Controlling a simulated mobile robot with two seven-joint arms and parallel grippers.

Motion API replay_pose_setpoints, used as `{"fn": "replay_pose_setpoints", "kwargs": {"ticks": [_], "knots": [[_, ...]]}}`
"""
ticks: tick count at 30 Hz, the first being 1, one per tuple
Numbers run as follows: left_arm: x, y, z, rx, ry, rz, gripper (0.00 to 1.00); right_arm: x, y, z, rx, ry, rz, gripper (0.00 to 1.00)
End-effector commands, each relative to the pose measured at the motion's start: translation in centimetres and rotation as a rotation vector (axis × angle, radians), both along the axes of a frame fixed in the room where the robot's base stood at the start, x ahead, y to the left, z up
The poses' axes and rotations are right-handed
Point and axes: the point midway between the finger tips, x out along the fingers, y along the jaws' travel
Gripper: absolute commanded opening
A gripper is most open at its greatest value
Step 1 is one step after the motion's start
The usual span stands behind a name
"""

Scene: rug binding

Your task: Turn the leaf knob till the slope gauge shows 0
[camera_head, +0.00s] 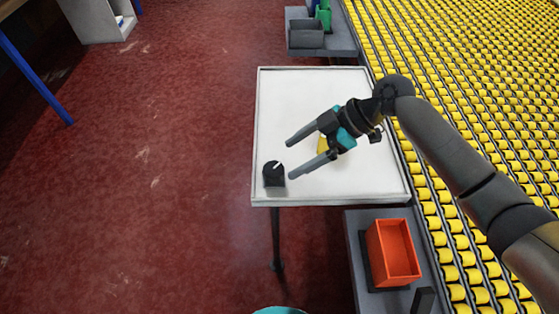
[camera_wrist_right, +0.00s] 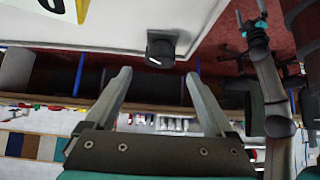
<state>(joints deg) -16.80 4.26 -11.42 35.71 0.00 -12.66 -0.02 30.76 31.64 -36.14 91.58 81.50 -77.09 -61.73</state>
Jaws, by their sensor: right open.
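The leaf (camera_head: 285,110) is a white panel with a raised rim. A black knob (camera_head: 274,174) with a white pointer line sits at its near left corner; the line points up and right. The knob also shows in the right wrist view (camera_wrist_right: 160,48), beyond the fingertips. My right gripper (camera_head: 290,160) is open and empty, its fingertips close to the knob, apparently not touching it. A yellow plate (camera_head: 322,145), perhaps the slope gauge, is mostly hidden behind this gripper.
An orange bin (camera_head: 393,252) stands on a grey shelf near the leaf's front edge. A yellow roller conveyor (camera_head: 480,110) runs along the right. A grey bin (camera_head: 306,34) stands behind the leaf. The red floor on the left is clear.

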Motion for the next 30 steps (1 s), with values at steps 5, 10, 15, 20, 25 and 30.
{"fn": "replay_pose_setpoints", "kwargs": {"ticks": [5,10,15,20,25,30], "knots": [[-0.6,-0.1,0.7,-0.001,0.009,-0.003,1.00,0.1,-3.0,3.1,-0.003,-0.001,-0.001,0.88],[-0.8,0.0,0.9,0.000,0.012,-0.003,1.00,0.1,-4.8,4.8,-0.002,0.001,0.000,0.88],[-0.8,0.2,1.0,0.003,0.012,-0.004,1.00,0.1,-5.5,5.5,-0.001,0.002,0.002,0.88],[-0.8,0.3,1.0,0.005,0.011,-0.004,1.00,0.1,-5.6,5.6,0.000,0.002,0.002,0.88],[-0.8,0.4,1.0,0.006,0.011,-0.004,1.00,0.1,-5.6,5.6,0.000,0.002,0.002,0.88],[-0.7,0.4,1.0,0.006,0.011,-0.003,1.00,0.1,-5.6,5.6,0.000,0.002,0.002,0.88]]}}
